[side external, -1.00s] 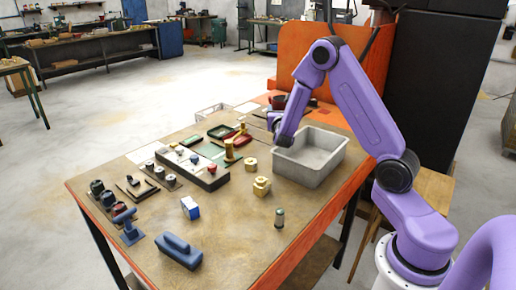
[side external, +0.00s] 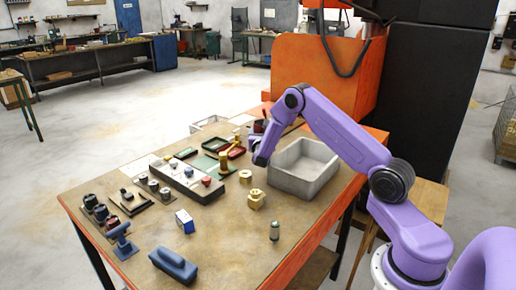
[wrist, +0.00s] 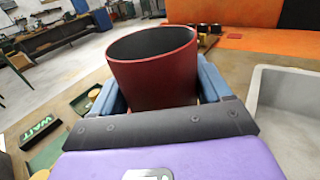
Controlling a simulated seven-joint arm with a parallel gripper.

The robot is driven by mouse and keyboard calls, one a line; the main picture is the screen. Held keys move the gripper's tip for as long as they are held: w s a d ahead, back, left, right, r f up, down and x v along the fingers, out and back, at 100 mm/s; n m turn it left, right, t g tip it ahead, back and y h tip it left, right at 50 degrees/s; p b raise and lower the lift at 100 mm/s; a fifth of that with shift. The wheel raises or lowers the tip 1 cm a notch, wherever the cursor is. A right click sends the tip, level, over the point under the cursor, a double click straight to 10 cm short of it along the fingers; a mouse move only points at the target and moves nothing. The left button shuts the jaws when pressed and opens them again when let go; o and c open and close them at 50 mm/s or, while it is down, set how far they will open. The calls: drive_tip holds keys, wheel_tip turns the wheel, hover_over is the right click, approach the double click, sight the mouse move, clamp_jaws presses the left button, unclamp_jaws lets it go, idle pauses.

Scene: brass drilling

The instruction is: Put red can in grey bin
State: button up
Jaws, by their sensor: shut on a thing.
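The red can (wrist: 155,68) is held between the blue fingers of my gripper (wrist: 162,88) in the wrist view. Its open, dark mouth faces up and it tilts slightly. In the side view my gripper (side external: 259,139) is just left of the grey bin, and the can shows only as a small dark red shape by its tip. The grey bin (side external: 288,181) is an open rectangular tub at the table's right side, and its inside looks empty. Its rim and wall show at the right of the wrist view (wrist: 295,85). The can is outside the bin.
Brass fittings (side external: 256,199) and a grey-green cylinder (side external: 275,231) stand in front of the bin. An orange machine (side external: 318,65) rises behind. The table's front middle is mostly clear.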

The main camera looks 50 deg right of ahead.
drive_tip(key=w+f, duration=0.1)
drive_tip(key=w+d+f, duration=0.1)
drive_tip(key=f, duration=0.1)
drive_tip(key=w+f, duration=0.1)
drive_tip(key=f, duration=0.1)
drive_tip(key=shift+w+d, duration=0.3)
drive_tip(key=shift+d, duration=0.05)
drive_tip(key=shift+f, duration=1.4)
drive_tip(key=shift+f, duration=0.15)
drive_tip(key=o, duration=1.1)
drive_tip(key=shift+c, duration=0.2)
